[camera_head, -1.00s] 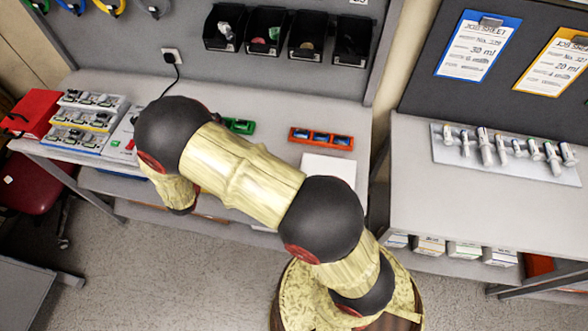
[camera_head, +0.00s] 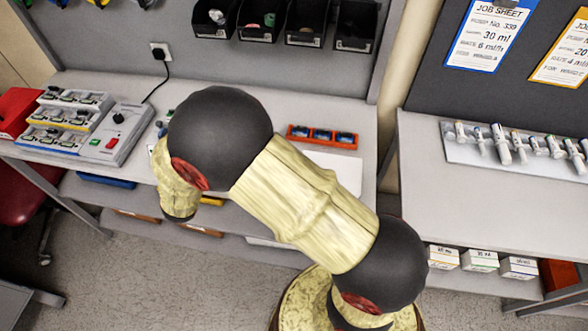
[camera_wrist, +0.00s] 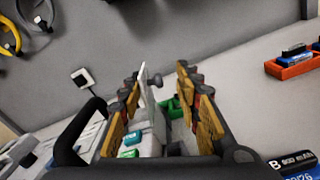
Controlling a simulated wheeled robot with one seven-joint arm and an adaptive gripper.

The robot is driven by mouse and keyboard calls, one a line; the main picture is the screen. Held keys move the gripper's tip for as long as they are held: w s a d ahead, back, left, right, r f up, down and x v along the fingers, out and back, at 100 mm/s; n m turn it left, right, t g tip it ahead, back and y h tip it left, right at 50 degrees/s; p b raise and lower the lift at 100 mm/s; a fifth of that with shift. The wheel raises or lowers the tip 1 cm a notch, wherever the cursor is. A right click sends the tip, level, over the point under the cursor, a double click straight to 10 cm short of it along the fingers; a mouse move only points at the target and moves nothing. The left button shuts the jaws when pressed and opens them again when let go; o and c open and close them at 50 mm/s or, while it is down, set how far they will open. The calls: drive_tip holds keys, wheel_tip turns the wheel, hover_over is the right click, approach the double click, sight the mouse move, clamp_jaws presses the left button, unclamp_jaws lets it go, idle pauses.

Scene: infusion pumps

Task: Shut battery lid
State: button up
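My gripper (camera_wrist: 159,72) shows in the wrist view with its two brownish-yellow fingers well apart. A thin pale upright plate, apparently the battery lid (camera_wrist: 149,98), stands between the fingers, nearer the left one. I cannot tell whether either finger touches it. Teal batteries (camera_wrist: 131,140) show low between the fingers, beside the plate, apparently in the open compartment. The pump body is mostly hidden by my gripper. In the head view my black and cream arm covers the gripper, the lid and most of the pump.
An orange tray (camera_head: 322,137) with blue items lies at the right of the bench. A grey box with a red switch (camera_head: 110,143) and stepped racks (camera_head: 62,118) stand at the left. A blue battery (camera_wrist: 297,162) shows at the lower right.

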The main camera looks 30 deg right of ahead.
drive_tip(key=m+b, duration=0.1)
drive_tip(key=b, duration=0.1)
drive_tip(key=f+m+b, duration=0.1)
drive_tip(key=m+b, duration=0.1)
drive_tip(key=s+d+f+m+b, duration=0.1)
drive_tip(key=m+b, duration=0.1)
drive_tip(key=b, duration=0.1)
drive_tip(key=shift+s+f, duration=0.1)
drive_tip(key=p+v, duration=0.3)
drive_tip(key=v, duration=0.4)
drive_tip(key=s+d+r+m+g+y, duration=0.1)
drive_tip(key=s+d+m+g, duration=0.4)
drive_tip(key=s+d, duration=0.2)
drive_tip(key=s+d+r+m+g+y, duration=0.2)
drive_tip(key=s+d+m+g, duration=0.4)
drive_tip(key=s, duration=0.5)
drive_tip(key=shift+s+d+y+p, duration=0.3)
drive_tip(key=shift+s+d, duration=0.05)
drive_tip(key=shift+d, duration=0.2)
drive_tip(key=shift+a+r, duration=0.1)
drive_tip(key=shift+r, duration=0.1)
